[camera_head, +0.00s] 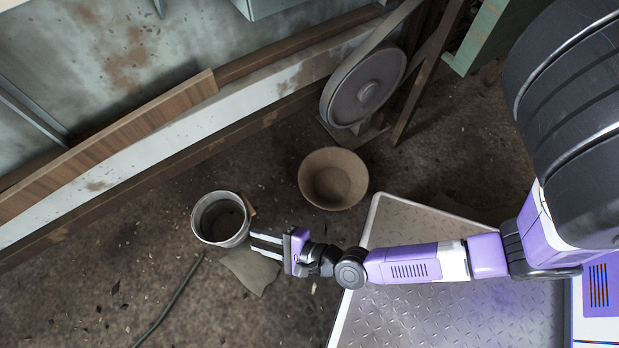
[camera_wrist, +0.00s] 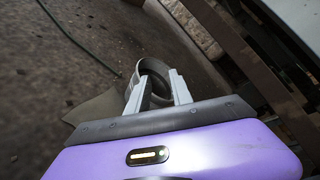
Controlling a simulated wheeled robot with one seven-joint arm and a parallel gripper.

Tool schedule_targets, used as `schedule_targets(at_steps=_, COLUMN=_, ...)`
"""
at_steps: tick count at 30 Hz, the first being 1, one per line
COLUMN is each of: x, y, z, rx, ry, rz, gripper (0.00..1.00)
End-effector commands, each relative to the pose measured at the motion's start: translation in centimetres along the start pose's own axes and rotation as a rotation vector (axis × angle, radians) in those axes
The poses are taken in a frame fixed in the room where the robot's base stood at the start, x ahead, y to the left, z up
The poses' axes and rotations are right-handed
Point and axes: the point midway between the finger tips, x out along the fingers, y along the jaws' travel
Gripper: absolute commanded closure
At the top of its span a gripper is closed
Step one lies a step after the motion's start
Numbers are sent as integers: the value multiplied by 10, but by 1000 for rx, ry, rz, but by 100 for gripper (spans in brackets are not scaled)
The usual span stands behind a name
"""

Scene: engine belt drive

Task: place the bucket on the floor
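The bucket (camera_head: 213,242) is a grey, round, open-topped pail with a pale rim, left of centre in the head view. It looks upright, but I cannot tell whether its base rests on the floor (camera_head: 190,300). My gripper (camera_head: 254,244) reaches in from the right, with its fingers at the bucket's lower right side. In the wrist view, the two pale fingers of my gripper (camera_wrist: 158,82) are spread apart. The bucket (camera_wrist: 153,66) shows between and just beyond the fingertips. I cannot tell whether they touch it.
A brown bowl (camera_head: 333,179) stands right of the bucket. A flat grey piece (camera_head: 250,270) lies below my gripper, and a green hose (camera_head: 176,296) lies left. A wheel with a belt (camera_head: 366,88) and a wooden beam (camera_head: 130,133) border the back. Floor at lower left is mostly clear.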

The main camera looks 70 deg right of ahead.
Motion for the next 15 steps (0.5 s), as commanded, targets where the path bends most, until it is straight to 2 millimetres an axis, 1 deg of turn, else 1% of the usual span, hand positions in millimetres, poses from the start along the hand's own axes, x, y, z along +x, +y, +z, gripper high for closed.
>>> schedule_targets(at_steps=1, x=-27, y=-15, z=2, rx=-176, ry=-8, rz=-9, gripper=73)
schedule_targets(at_steps=2, x=-40, y=-23, z=5, rx=-288, ry=-14, rz=-14, gripper=73)
schedule_targets(at_steps=3, x=-58, y=-34, z=11, rx=-438, ry=-22, rz=-22, gripper=73)
schedule_targets(at_steps=5, x=-84, y=-50, z=21, rx=-662, ry=-28, rz=-32, gripper=73)
schedule_targets(at_steps=6, x=-100, y=-61, z=28, rx=-813, ry=-30, rz=-39, gripper=73)
schedule_targets(at_steps=8, x=-125, y=-77, z=40, rx=-1040, ry=-28, rz=-47, gripper=73)
schedule_targets(at_steps=9, x=-140, y=-88, z=49, rx=-1191, ry=-25, rz=-51, gripper=73)
schedule_targets(at_steps=11, x=-162, y=-105, z=63, rx=-1413, ry=-17, rz=-55, gripper=73)
schedule_targets(at_steps=12, x=-174, y=-115, z=72, rx=-1553, ry=-10, rz=-55, gripper=73)
schedule_targets(at_steps=15, x=-199, y=-139, z=93, rx=-1861, ry=9, rz=-49, gripper=73)
